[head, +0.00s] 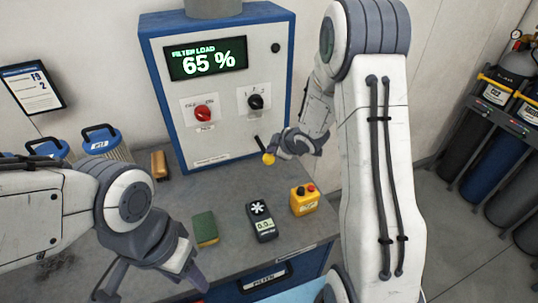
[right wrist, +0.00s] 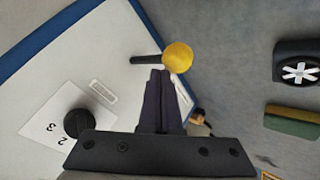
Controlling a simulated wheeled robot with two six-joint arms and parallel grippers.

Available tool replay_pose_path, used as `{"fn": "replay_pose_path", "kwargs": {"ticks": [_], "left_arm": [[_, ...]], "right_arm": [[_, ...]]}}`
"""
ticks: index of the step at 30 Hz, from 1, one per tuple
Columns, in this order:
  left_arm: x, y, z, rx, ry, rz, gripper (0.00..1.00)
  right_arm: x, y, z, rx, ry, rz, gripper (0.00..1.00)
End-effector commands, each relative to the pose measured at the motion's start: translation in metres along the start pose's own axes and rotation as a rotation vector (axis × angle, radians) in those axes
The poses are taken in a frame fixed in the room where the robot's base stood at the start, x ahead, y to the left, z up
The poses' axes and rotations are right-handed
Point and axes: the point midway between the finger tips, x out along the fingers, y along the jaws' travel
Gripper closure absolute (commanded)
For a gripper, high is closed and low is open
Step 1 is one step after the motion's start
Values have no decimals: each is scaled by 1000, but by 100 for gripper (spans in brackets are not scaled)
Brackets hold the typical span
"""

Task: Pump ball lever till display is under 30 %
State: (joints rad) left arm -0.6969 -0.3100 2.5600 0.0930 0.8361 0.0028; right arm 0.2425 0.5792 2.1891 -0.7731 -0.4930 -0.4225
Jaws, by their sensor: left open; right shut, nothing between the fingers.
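The display (head: 206,61) on the blue and white cabinet reads "FILTER LOAD 65 %". The lever (head: 262,148) sticks out of the lower right of the cabinet front and ends in a yellow ball (head: 268,158). My right gripper (head: 276,150) is shut and empty, close to the ball. In the right wrist view its fingertips (right wrist: 160,74) lie beside the yellow ball (right wrist: 178,57) and the black lever rod (right wrist: 146,59); I cannot tell whether they touch. My left gripper (head: 150,285) is open and empty above the bench's front left.
A red knob (head: 202,113) and a black knob (head: 256,101) sit above the lever. On the bench (head: 180,205) stand a yellow button box (head: 304,200), a handheld meter (head: 262,221), a green sponge (head: 205,229) and a brush (head: 159,165). Gas cylinders (head: 488,150) stand at right.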

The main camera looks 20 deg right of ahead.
Motion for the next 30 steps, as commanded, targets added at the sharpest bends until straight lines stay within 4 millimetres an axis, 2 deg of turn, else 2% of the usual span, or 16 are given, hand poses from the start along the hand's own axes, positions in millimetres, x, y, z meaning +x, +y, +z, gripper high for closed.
{"fn": "replay_pose_path", "kwargs": {"ticks": [30], "left_arm": [[12, -1, 1, 0, 0, 0, 50]], "right_arm": [[9, -7, 7, 0, 0, 0, 100]]}}
